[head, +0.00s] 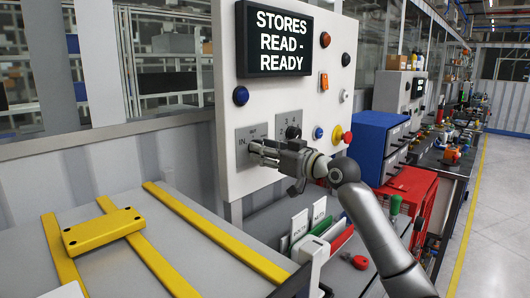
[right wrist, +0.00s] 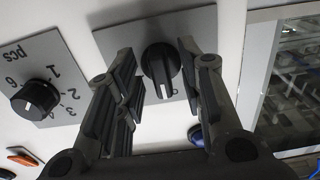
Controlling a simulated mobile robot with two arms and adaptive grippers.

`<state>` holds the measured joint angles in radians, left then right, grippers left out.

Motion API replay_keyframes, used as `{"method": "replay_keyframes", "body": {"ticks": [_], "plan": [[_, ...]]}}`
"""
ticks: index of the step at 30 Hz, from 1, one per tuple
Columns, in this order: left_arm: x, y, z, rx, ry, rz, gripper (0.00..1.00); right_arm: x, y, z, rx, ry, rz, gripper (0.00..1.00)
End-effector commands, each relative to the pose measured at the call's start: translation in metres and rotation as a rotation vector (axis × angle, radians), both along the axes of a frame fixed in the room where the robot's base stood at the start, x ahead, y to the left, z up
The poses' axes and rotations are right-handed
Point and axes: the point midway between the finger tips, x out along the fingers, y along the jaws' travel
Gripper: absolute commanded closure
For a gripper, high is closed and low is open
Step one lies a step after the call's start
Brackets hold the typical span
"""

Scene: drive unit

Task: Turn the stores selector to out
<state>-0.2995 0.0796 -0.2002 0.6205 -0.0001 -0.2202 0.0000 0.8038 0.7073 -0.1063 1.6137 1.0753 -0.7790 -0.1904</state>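The stores selector is a black knob (right wrist: 160,66) with a pale pointer line on a grey plate (head: 243,134). In the head view "IN" shows at the plate's left, and my right gripper (head: 262,151) covers the knob. In the right wrist view the gripper (right wrist: 167,88) is open, with one finger on each side of the knob and a gap on both sides. The pointer line runs toward the bottom of that picture. Most of the plate's lettering is hidden. My left gripper is not in view.
The display (head: 279,40) reads "STORES READ - READY". A numbered "pcs" dial (right wrist: 35,99) sits beside the selector. A red-and-yellow button (head: 337,135) and a blue button (head: 318,133) are near my wrist. A grey bench (head: 120,215) with yellow strips lies below.

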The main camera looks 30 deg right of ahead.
Motion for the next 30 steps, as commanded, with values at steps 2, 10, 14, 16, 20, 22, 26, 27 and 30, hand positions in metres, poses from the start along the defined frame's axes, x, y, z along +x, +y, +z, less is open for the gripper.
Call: {"method": "replay_keyframes", "body": {"ticks": [2,10,14,16,20,22,26,27,30], "plan": [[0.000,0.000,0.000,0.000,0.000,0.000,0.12,0.000,0.000,0.000,0.000,0.000,0.000,0.64],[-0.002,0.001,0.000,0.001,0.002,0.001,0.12,-0.006,-0.003,0.000,0.000,0.000,-0.001,0.64],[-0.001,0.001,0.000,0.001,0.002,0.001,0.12,-0.021,-0.009,-0.001,-0.003,0.001,-0.002,0.64],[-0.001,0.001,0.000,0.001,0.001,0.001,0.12,-0.033,-0.012,-0.002,-0.004,0.003,-0.001,0.64],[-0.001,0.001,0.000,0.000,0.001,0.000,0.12,-0.056,-0.020,-0.002,-0.005,0.002,-0.001,0.64],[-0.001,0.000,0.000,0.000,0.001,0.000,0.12,-0.067,-0.024,-0.002,-0.003,0.003,-0.002,0.64],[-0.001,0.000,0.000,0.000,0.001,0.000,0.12,-0.085,-0.030,-0.002,-0.004,0.003,-0.001,0.64],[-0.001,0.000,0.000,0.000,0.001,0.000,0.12,-0.090,-0.032,-0.002,-0.002,0.003,-0.001,0.64],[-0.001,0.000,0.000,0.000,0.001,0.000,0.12,-0.100,-0.035,-0.002,0.000,0.002,-0.001,0.64]]}}
